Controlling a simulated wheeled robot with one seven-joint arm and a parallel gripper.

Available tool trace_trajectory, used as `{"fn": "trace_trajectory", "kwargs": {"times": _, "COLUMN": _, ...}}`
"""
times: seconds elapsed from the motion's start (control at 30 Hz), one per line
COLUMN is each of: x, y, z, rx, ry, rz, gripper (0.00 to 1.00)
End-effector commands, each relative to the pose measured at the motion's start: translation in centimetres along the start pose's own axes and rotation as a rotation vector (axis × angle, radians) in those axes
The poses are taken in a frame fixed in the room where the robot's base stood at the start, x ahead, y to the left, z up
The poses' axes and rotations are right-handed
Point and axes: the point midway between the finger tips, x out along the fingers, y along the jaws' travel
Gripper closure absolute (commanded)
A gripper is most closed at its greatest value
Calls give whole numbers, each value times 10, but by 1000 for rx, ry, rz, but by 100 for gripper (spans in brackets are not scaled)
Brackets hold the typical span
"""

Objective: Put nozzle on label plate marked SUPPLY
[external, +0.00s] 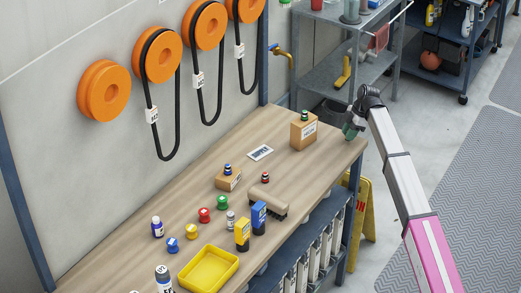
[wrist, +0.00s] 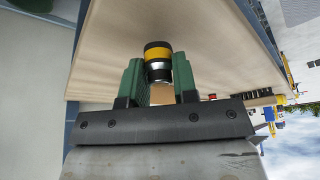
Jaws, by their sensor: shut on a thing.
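My gripper (external: 352,130) is at the right end of the wooden bench, near its edge. In the wrist view, my gripper's green fingers (wrist: 157,85) are shut on a nozzle (wrist: 158,50) with a black end, a yellow band and a silvery body. The nozzle is hard to make out in the external view. The white label plate (external: 260,152), whose lettering appears to read SUPPLY, lies bare on the bench, left of my gripper.
A cardboard box (external: 303,134) with a green-topped nozzle on it stands between the plate and my gripper. A lower box (external: 228,181), a red-topped nozzle (external: 265,177), a brush (external: 268,203), several caps and bottles, and a yellow tray (external: 208,269) occupy the nearer bench.

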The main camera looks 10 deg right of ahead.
Motion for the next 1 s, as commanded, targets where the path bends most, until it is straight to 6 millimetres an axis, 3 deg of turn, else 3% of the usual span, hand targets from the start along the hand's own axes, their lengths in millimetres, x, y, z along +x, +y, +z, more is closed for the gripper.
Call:
{"fn": "trace_trajectory", "kwargs": {"times": 0.13, "x": -26, "y": 1, "z": -11, "rx": -1, "ry": 0, "rz": 1, "gripper": 100}}
{"fn": "trace_trajectory", "kwargs": {"times": 0.5, "x": -41, "y": -41, "z": -94, "rx": -3, "ry": 0, "rz": 0, "gripper": 100}}
{"fn": "trace_trajectory", "kwargs": {"times": 0.87, "x": -46, "y": -55, "z": -137, "rx": 4, "ry": -1, "rz": 1, "gripper": 100}}
{"fn": "trace_trajectory", "kwargs": {"times": 1.0, "x": -34, "y": -52, "z": -170, "rx": 27, "ry": -6, "rz": 10, "gripper": 100}}
